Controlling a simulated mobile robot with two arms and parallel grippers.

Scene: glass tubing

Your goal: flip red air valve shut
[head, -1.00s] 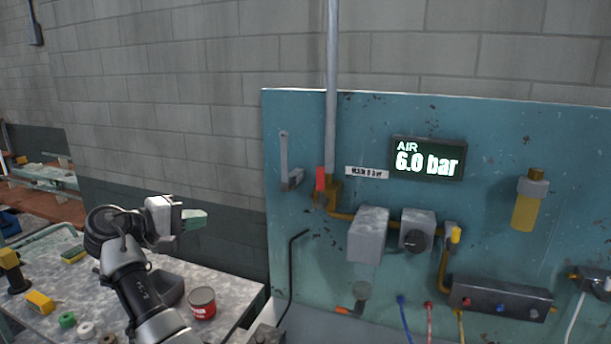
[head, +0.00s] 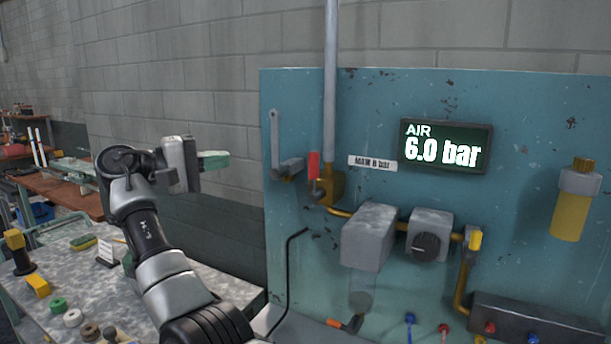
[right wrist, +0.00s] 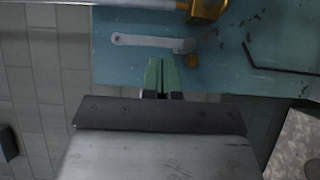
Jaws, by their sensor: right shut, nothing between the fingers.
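The red air valve handle (head: 313,165) points upright beside its brass valve body (head: 331,187), at the foot of the grey vertical pipe on the teal panel. The brass valve body also shows at the top of the right wrist view (right wrist: 207,8), but the red handle cannot be made out there. My right gripper (head: 216,159) is shut and empty, its green fingers pointing right toward the panel. It is left of the valve and apart from it. In the right wrist view its fingertips (right wrist: 160,74) appear below a grey lever (right wrist: 150,41). My left gripper is not in view.
The grey lever (head: 275,140) stands left of the red handle, between it and my gripper in the picture. The display (head: 445,146) reads AIR 6.0 bar. A grey box (head: 368,237) and a regulator knob (head: 426,246) sit right of the valve. A cluttered bench (head: 222,283) is below.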

